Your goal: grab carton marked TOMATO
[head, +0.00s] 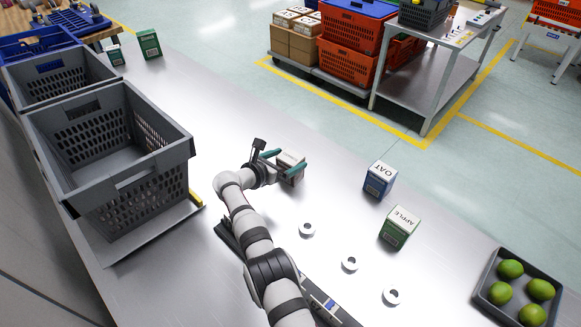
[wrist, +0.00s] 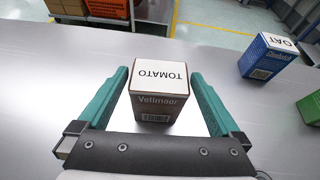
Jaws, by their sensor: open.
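The TOMATO carton (wrist: 158,88) has a white top with the word TOMATO and brown-grey sides. It stands upright on the metal table between the fingers of my gripper (wrist: 160,95) in the wrist view. The fingers are open, with a gap on each side of the carton. In the head view the carton (head: 290,165) stands at the table's middle, partly hidden by my gripper (head: 280,163) with its teal fingers.
A blue OAT carton (head: 380,179) and a green APPLE carton (head: 400,228) stand to the right. Several white rings (head: 350,264) lie nearer. A tray of green fruit (head: 485,292) is at lower right. A grey crate (head: 165,196) stands on the left.

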